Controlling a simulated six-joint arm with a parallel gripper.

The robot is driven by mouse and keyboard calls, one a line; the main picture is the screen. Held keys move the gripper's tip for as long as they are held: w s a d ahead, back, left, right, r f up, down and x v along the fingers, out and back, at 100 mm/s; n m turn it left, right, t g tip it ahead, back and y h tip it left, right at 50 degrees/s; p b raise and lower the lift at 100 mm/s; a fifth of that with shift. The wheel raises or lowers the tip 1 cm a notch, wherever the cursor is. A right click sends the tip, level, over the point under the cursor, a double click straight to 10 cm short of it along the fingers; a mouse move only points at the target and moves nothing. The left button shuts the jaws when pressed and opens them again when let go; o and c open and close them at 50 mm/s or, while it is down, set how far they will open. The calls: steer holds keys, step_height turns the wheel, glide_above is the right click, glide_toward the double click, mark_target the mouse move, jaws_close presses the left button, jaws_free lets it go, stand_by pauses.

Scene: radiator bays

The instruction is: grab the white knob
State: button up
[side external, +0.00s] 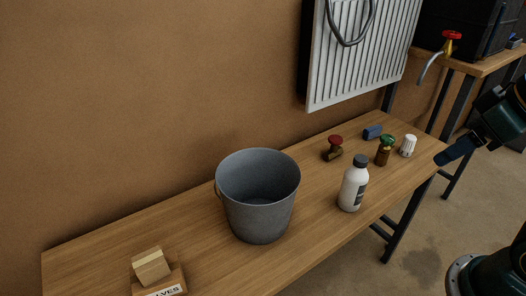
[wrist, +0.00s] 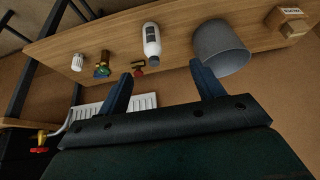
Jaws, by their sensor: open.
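The white knob (side external: 408,146) is a small ribbed cap standing on the wooden bench near its right end in the side external view. In the wrist view the white knob (wrist: 77,61) is at the upper left, beside a green-topped valve. My gripper (side external: 441,160) is at the right, close to the bench's right end and apart from the knob. In the wrist view my gripper (wrist: 163,78) shows two blue fingers spread wide with nothing between them. The knob lies to the left of both fingers there.
A green-topped brass valve (side external: 384,151), a blue block (side external: 373,132) and a red-topped valve (side external: 334,148) stand near the knob. A white bottle (side external: 352,187), a grey bucket (side external: 258,200) and a cardboard box (side external: 152,268) are farther left. A white radiator (side external: 357,50) hangs behind.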

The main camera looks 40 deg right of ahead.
steer(key=w+d+r+m+g+h, duration=0.1)
steer(key=w+d+m, duration=0.15)
steer(key=w, duration=0.25)
steer(key=w+d+r+m, duration=0.2)
steer(key=w+d, duration=0.2)
steer(key=w, duration=0.2)
steer(key=m+g, duration=0.4)
steer(key=m, duration=0.7)
glide_above(411, 136)
steer(key=a, duration=0.1)
step_height(411, 136, down, 20)
steer(key=shift+a+r, duration=0.1)
steer(key=shift+a, duration=0.05)
steer(key=shift+d+f, duration=0.15)
steer(key=shift+f, duration=1.3)
steer(key=shift+d+f, duration=0.2)
steer(key=shift+f, duration=1.2)
steer(key=shift+d+f, duration=0.15)
steer(key=shift+f, duration=1.3)
steer(key=shift+f, duration=0.1)
